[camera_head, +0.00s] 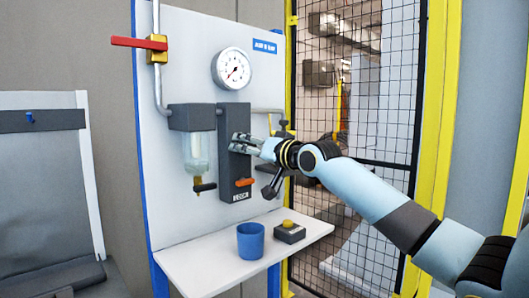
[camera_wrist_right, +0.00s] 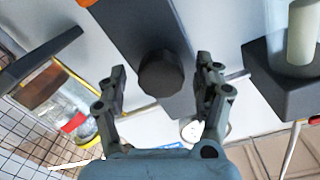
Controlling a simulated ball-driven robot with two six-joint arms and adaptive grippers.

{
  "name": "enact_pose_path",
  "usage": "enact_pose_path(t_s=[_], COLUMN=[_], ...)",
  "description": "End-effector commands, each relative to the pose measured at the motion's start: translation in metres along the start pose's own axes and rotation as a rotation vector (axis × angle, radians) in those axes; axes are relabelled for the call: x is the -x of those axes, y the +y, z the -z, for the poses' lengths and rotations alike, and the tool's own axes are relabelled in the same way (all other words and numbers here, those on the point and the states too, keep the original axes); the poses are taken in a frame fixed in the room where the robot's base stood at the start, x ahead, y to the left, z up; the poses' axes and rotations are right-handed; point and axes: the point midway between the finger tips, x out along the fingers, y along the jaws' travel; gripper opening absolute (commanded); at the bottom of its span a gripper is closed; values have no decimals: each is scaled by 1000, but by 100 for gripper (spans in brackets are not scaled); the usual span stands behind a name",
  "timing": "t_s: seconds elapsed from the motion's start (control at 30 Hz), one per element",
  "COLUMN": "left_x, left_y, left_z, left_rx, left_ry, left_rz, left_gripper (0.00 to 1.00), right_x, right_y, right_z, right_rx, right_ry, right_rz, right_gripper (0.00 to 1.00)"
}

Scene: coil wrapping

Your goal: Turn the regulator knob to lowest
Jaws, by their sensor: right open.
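The regulator (camera_head: 233,175) is a tall dark block on the grey panel, with an orange lever (camera_head: 244,182) low on its front. Its round black knob (camera_wrist_right: 161,74) shows in the right wrist view, on the face of the block. My right gripper (camera_head: 240,142) is at the block's upper front and covers the knob in the head view. In the right wrist view the gripper (camera_wrist_right: 162,82) is open, one finger on each side of the knob, with visible gaps on both sides. My left gripper is out of view.
A round pressure gauge (camera_head: 232,69) is above the regulator. A filter with a clear bowl (camera_head: 196,154) hangs left of it, and a red-handled valve (camera_head: 157,47) is upper left. A shelf (camera_head: 205,272) below carries a blue cup (camera_head: 250,241) and a yellow-button box (camera_head: 289,233).

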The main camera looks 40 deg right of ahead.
Motion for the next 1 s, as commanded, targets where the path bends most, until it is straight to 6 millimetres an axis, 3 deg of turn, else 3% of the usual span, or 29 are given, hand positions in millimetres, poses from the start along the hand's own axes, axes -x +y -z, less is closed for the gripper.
enact_pose_path(t_s=[0.2, 0.4, 0.63, 1.0], left_x=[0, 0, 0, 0], left_y=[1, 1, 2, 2], left_z=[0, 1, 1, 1], left_rx=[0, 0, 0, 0], left_ry=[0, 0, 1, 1], left_rz=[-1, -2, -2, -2], left_gripper=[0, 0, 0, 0], right_x=[52, 84, 101, 104], right_y=[0, 1, 0, -1], right_z=[-2, -1, -1, -1], right_rx=[13, 12, 5, 0], right_ry=[-7, -5, -3, -2], right_rz=[1, -3, -1, 2], right_gripper=[68, 68, 68, 68])
